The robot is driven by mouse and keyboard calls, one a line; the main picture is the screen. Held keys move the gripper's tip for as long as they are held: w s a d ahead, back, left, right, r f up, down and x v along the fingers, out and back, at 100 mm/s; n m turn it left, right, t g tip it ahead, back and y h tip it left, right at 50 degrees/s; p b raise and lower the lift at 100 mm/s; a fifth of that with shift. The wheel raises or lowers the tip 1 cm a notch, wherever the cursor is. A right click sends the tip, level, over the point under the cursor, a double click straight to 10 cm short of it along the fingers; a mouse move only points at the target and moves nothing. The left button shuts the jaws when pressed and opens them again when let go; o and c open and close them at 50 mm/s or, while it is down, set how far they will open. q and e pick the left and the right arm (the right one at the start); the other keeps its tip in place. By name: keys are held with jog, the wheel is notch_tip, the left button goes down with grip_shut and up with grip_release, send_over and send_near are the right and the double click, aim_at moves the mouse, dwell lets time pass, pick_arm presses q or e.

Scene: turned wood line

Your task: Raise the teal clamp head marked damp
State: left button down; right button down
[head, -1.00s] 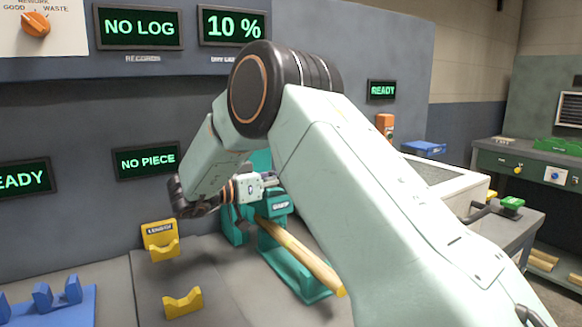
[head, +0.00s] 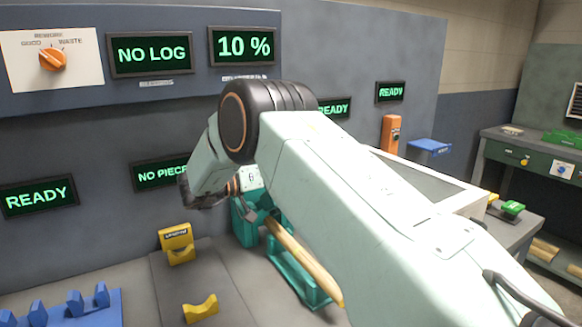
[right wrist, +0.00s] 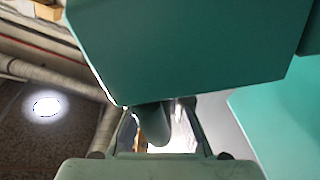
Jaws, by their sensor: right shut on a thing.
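My right arm crosses the head view and hides much of the teal clamp (head: 318,296). In the right wrist view, a large teal block (right wrist: 190,45), which appears to be the clamp head, fills the top, directly at the fingers of my gripper (right wrist: 155,118). The gripper is shut on it. The damp label is hidden now. A long turned wood piece (head: 308,262) lies slanted along the clamp's base. My left gripper is not in view.
Yellow rests (head: 200,308) and a blue rack (head: 85,308) stand left on the grey bench. Display panels reading NO LOG (head: 152,54) and 10 % (head: 243,46) hang on the wall. A green-handled machine (head: 512,208) and a bench (head: 500,150) stand right.

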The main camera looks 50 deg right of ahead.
jog(key=shift+w+d+r, duration=0.1)
jog(key=shift+w+r, duration=0.1)
jog(key=shift+w, duration=0.25)
dwell(0.3)
jog(key=c, duration=1.4)
grip_release()
jog(key=shift+w+f, duration=0.1)
jog(key=shift+f, duration=0.05)
jog(key=v, duration=1.2)
